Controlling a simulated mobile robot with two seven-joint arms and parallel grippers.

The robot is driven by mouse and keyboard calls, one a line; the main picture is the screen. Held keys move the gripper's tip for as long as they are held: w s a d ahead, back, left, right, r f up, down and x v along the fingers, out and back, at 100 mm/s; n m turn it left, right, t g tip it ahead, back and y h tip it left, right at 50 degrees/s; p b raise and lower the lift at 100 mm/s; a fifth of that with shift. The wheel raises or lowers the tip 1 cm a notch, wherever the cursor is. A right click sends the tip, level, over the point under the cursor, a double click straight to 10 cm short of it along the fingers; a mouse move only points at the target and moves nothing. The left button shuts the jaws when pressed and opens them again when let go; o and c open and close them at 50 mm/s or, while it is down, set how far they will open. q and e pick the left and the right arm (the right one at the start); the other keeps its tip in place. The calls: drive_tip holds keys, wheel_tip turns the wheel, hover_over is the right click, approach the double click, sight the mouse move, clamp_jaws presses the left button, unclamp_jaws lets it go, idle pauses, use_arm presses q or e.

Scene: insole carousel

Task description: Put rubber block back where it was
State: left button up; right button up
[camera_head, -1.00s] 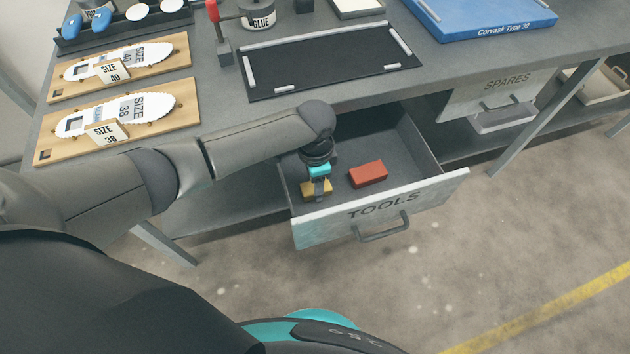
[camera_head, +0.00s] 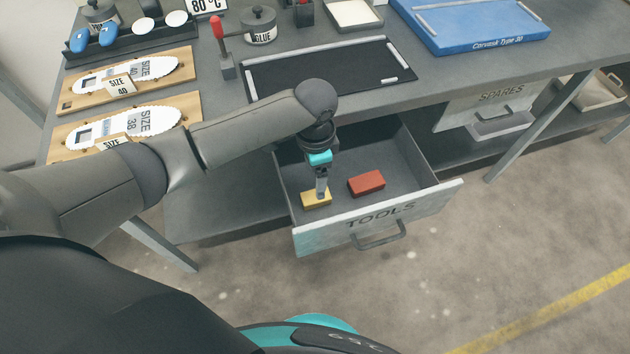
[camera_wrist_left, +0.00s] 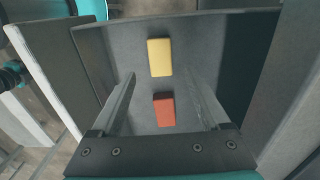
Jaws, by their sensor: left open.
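The drawer marked TOOLS (camera_head: 425,210) is pulled out under the bench. A yellow block (camera_head: 316,200) and a red block (camera_head: 367,182) lie apart on its floor; the frames do not tell which is the rubber one. My left gripper (camera_head: 322,192) points down into the drawer, over the yellow block and left of the red one. In the left wrist view its two fingers (camera_wrist_left: 160,78) are spread and hold nothing. The yellow block (camera_wrist_left: 160,57) and the red block (camera_wrist_left: 164,110) both show there beyond the fingers. My right gripper is not in view.
The bench above holds a black mat (camera_head: 330,72), a glue pot (camera_head: 260,25), insole boards (camera_head: 126,75) and a blue case (camera_head: 470,25). The SPARES drawer (camera_head: 490,97) is to the right. The drawer floor right of the red block is clear.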

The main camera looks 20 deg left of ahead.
use_arm(q)
drive_tip(key=shift+r+p, duration=0.5)
drive_tip(key=shift+r, duration=1.7)
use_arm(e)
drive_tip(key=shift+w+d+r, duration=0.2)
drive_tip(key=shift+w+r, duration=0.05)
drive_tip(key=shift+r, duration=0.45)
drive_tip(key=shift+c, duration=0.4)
